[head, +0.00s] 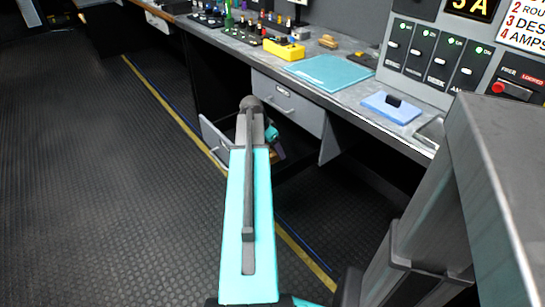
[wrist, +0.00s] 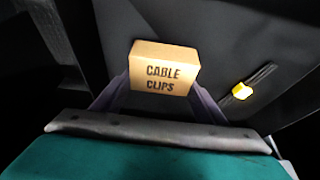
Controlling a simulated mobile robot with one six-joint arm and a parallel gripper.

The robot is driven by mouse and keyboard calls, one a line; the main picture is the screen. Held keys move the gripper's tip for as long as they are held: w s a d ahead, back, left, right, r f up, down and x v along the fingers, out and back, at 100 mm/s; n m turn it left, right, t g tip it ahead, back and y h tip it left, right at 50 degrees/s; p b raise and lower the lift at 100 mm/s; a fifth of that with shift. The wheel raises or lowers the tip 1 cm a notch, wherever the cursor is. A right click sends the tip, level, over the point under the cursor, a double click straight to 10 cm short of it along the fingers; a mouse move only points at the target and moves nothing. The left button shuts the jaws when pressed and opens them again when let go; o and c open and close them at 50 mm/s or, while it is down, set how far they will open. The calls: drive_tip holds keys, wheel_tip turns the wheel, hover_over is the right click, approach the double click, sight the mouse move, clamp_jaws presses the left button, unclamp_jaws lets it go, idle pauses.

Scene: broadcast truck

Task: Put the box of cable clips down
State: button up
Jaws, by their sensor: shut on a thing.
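The box of cable clips (wrist: 162,68) is a small tan carton with dark "CABLE CLIPS" lettering, upright in the wrist view. My gripper (wrist: 158,92) is shut on it, with one finger at each side. A dark surface lies behind the box; I cannot tell whether the box touches it. In the head view my arm reaches down towards an open drawer (head: 213,134) under the desk and hides most of the gripper and the box.
A small yellow object (wrist: 242,91) with a dark strip lies right of the box. On the desk are a yellow box (head: 284,49), a teal mat (head: 328,73) and a blue pad (head: 390,108). A closed drawer (head: 287,102) is beneath. The floor at left is clear.

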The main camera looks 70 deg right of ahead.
sight(273, 154)
drive_tip(key=shift+f, duration=1.7)
drive_tip(key=shift+f, duration=0.15)
drive_tip(key=o, duration=1.1)
drive_tip(key=shift+o, duration=0.2)
drive_tip(key=p+v, duration=0.1)
drive_tip(key=v, duration=1.1)
drive_tip(key=shift+r, duration=0.2)
